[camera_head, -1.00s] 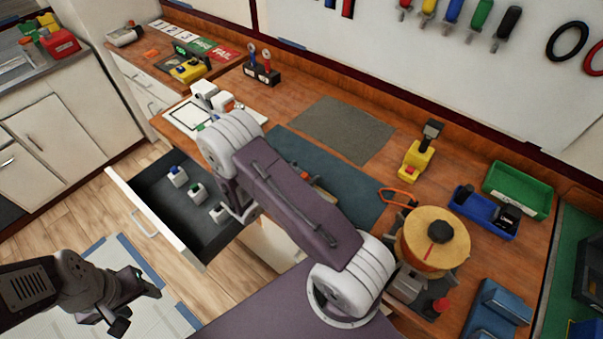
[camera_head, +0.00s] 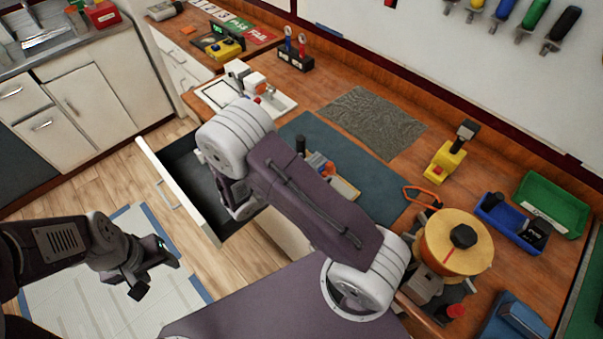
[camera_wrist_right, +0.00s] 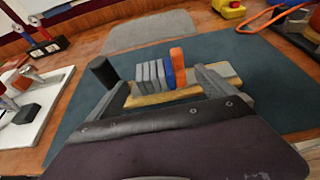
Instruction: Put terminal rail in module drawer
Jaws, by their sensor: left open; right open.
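The terminal rail (camera_head: 343,188) lies on the blue-grey mat (camera_head: 378,188), partly hidden by my right arm. In the right wrist view it is a tan strip (camera_wrist_right: 150,99) carrying several grey blocks, a blue block and an orange block. My right gripper (camera_wrist_right: 165,82) is open, with a finger on either side of the blocks; contact cannot be told. It is hidden behind the arm in the head view. The module drawer (camera_head: 178,190) is pulled out, with its dark inside partly hidden. My left gripper (camera_head: 158,272) is open and empty above the floor, left of the drawer.
A black upright cylinder (camera_wrist_right: 103,70) stands by the rail's left end. A white tray (camera_head: 218,92) is behind the drawer. The grey mat (camera_head: 372,122) is bare.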

